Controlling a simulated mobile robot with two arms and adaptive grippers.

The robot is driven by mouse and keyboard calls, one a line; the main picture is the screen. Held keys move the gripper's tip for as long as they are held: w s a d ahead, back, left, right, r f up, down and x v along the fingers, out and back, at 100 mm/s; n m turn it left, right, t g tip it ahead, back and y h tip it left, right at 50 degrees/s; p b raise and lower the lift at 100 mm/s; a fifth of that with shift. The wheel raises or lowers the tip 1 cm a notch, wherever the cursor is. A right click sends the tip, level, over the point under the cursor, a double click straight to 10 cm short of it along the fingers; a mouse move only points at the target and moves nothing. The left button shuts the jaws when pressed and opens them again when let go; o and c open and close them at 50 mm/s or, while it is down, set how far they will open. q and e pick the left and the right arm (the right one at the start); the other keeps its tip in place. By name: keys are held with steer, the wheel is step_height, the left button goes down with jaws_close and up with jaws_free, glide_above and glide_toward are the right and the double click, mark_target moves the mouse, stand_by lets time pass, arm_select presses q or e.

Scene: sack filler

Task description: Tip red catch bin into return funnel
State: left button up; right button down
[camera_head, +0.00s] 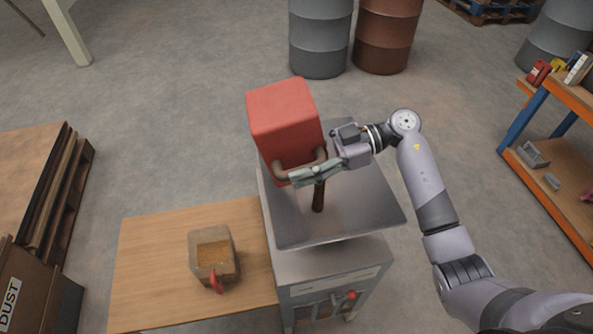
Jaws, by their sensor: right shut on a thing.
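The red catch bin (283,115) is held above the grey metal return funnel (355,205), over its far left part. The bin's opening is hidden and plain red faces show, so I cannot tell its exact tilt. My right gripper (317,174) is shut on the bin's brownish loop handle (283,173), on the side facing me. A dark brown upright strip (318,197) shows in the funnel just below the gripper; I cannot tell whether it is falling material or a fixed part. My left gripper is out of view.
Left of the funnel stands a wooden table (150,270) with an open tan container (225,270) of yellowish-brown material and a red part on its front. Grey (320,40) and rust-brown (388,35) drums stand behind. An orange-and-blue shelf (565,165) is at right.

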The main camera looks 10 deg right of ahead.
mark_target(322, 153)
steer(key=d+r+y, duration=0.1)
steer(key=d+y, duration=0.1)
steer(key=d+r+y+b, duration=0.1)
steer(key=y, duration=0.1)
steer(key=shift+w+d+r+y, duration=0.1)
steer(key=shift+d+r+y, duration=0.1)
steer(key=shift+d+y, duration=0.15)
steer(key=shift+d+r+y+b, duration=0.2)
steer(key=shift+d+y+b, duration=0.2)
steer(key=shift+b, duration=0.1)
steer(key=shift+w+d+r+g+y+b, duration=0.1)
steer(key=shift+d+r+g+y+b, duration=0.15)
steer(key=shift+d+y+b, duration=0.9)
steer(key=shift+d+r+g+y+b, duration=0.15)
steer(key=shift+d+r+y+b, duration=0.1)
steer(key=shift+d+y+b, duration=0.85)
step_height(322, 153, up, 3)
steer(key=h+p, duration=0.5)
steer(key=p, duration=0.3)
steer(key=shift+t, duration=0.4)
